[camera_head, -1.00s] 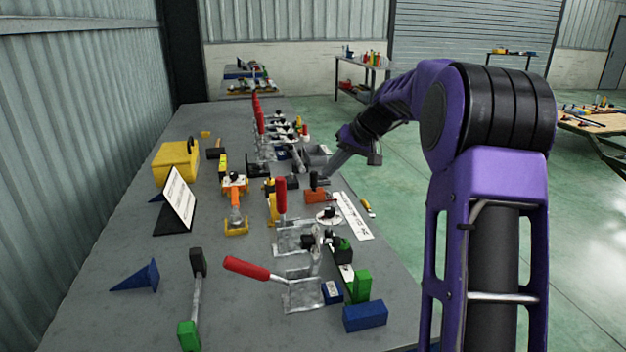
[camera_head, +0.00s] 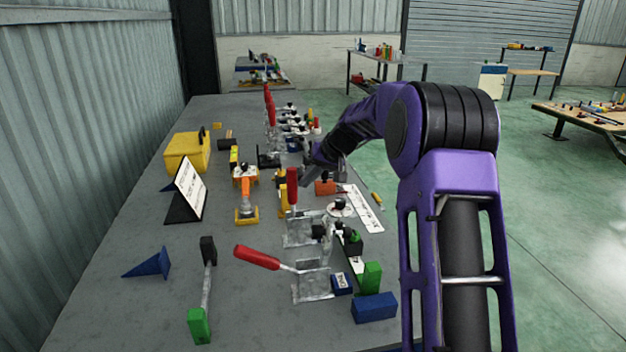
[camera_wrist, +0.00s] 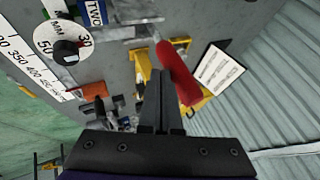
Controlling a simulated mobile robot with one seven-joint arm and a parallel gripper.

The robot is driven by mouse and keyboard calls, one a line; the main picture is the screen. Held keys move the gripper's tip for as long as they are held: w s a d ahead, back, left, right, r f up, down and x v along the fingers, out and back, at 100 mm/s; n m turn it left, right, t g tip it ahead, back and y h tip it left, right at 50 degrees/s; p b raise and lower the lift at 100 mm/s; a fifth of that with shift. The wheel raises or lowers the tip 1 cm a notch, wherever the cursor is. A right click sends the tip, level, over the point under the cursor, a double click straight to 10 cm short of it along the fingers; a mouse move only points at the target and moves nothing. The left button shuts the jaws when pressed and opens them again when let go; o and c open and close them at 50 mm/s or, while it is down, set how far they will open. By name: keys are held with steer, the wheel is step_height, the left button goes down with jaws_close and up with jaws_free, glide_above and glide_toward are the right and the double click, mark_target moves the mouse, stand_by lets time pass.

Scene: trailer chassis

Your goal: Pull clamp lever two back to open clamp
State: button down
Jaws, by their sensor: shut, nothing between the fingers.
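The upright red clamp lever (camera_head: 292,190) stands on a metal clamp (camera_head: 298,233) in the middle of the bench. In the wrist view this red lever (camera_wrist: 180,75) points up towards the camera, just right of my fingertips. A blue label reading TWO (camera_wrist: 93,12) shows at the top of that view. My gripper (camera_wrist: 160,78) is shut and empty, close beside the lever; I cannot tell if they touch. In the head view my gripper (camera_head: 307,178) is partly hidden, just right of the lever. A nearer clamp's red lever (camera_head: 257,257) lies back to the left.
A round dial (camera_head: 341,207) and a white ruler strip (camera_head: 364,212) lie right of the lever. An orange-handled tool (camera_head: 245,193) and a sign (camera_head: 188,190) stand to the left. More clamps with upright red levers (camera_head: 270,108) stand farther along.

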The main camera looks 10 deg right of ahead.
stand_by(0.3)
steer(key=shift+a+r+h+p, duration=0.2)
steer(key=shift+a+h+p, duration=0.1)
steer(key=shift+a+p, duration=0.2)
steer(key=shift+a+r+h+p, duration=0.15)
steer(key=shift+a+h+p, duration=0.2)
steer(key=shift+a, duration=0.25)
steer(key=a+f+n+h+p, duration=0.2)
steer(key=a+f+h+p, duration=0.1)
steer(key=a+h, duration=0.6)
steer(key=shift+a+f+n, duration=0.4)
steer(key=shift+a+f, duration=0.2)
steer(key=shift+a, duration=0.95)
